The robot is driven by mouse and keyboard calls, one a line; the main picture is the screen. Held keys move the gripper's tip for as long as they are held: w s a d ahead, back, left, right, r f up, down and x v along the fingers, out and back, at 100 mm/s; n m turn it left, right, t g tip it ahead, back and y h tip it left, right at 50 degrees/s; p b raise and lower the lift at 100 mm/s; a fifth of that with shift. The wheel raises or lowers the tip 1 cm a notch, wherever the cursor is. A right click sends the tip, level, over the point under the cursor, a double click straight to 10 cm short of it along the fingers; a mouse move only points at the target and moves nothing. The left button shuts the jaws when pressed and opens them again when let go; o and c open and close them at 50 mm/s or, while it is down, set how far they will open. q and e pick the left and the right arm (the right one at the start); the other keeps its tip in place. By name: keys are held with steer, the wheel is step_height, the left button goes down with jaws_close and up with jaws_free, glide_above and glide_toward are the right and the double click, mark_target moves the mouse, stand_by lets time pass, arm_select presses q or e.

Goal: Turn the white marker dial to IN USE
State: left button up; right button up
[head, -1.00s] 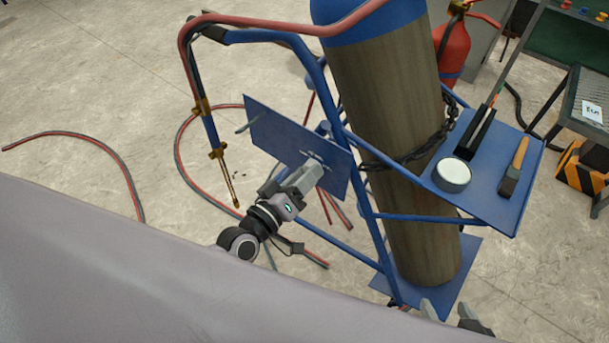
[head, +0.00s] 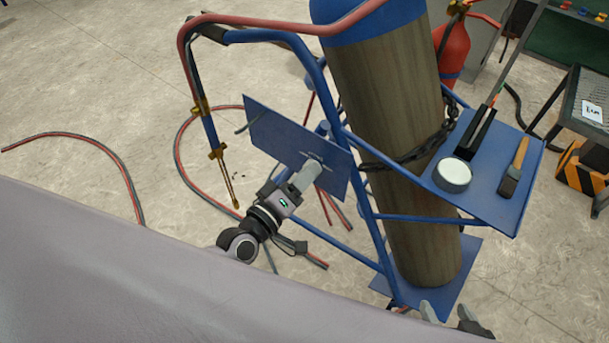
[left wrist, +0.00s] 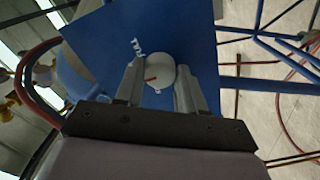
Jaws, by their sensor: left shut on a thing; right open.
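The white marker dial (left wrist: 154,70) shows in the left wrist view as a round white knob with a short red line, on a blue plate (left wrist: 195,45). My left gripper (left wrist: 158,88) is shut on the dial, one finger on each side. In the head view my left gripper (head: 310,168) reaches the blue plate (head: 268,122) on the cart, and its fingers hide the dial. My right gripper (head: 447,311) is open at the bottom edge.
A gas cylinder (head: 390,125) is chained in the blue cart. A side shelf (head: 482,180) holds a white round tin (head: 452,175) and a brush (head: 514,167). A torch (head: 219,155) hangs left of the plate. Red and black hoses (head: 105,155) lie on the floor.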

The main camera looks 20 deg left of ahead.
arm_select(q)
steer(key=o, duration=1)
steer(key=shift+o, duration=0.2)
steer(key=shift+s, duration=0.1)
steer(key=v, duration=0.7)
steer(key=s+a+m+g+y+p, duration=0.2)
steer(key=s+m+g+p, duration=0.1)
steer(key=s+m+p, duration=0.2)
steer(key=s+a+r+m+g+y+p, duration=0.1)
steer(key=s+a+m+g+y+p, duration=0.1)
steer(key=s+m+p, duration=0.3)
steer(key=shift+r+g+p, duration=0.35)
steer(key=shift+g+p, duration=0.35)
steer(key=shift+p, duration=0.25)
